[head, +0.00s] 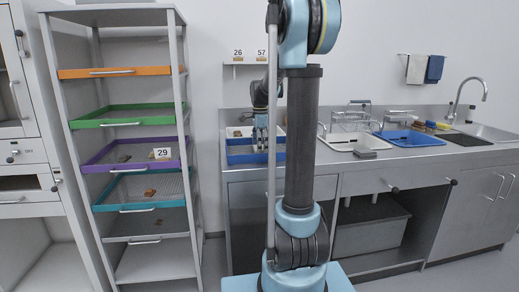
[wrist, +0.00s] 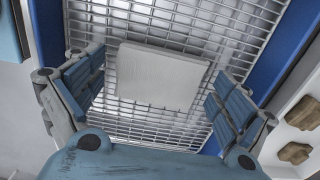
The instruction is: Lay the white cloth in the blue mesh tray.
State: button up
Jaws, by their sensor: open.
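The white cloth (wrist: 158,76) is a flat, folded, nearly rectangular piece. In the wrist view it lies on the wire mesh of the blue mesh tray (wrist: 276,52), inside its blue walls. My gripper (wrist: 160,92) is open, with one finger on each side of the cloth and apart from it. In the head view the blue tray (head: 240,158) stands at the left end of the counter, and my gripper (head: 260,140) is over it. The cloth cannot be made out there.
A white tray with brown sherds (wrist: 295,152) adjoins the blue tray. A shelf rack with orange, green, purple and teal trays (head: 160,107) stands left. Along the counter are a white basin (head: 342,146), another blue tray (head: 412,141) and a sink (head: 490,132).

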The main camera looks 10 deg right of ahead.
jog(key=shift+r, duration=0.1)
notch_tip(320, 180, up, 12)
jog(key=s+f+n+t, duration=0.1)
jog(key=s+f+n, duration=0.8)
jog(key=s, duration=0.8)
jog(key=s+f+n+t, duration=0.1)
jog(key=s+f+n, duration=0.8)
jog(key=s+f, duration=0.6)
jog(key=s, duration=0.3)
jog(key=shift+f, duration=0.35)
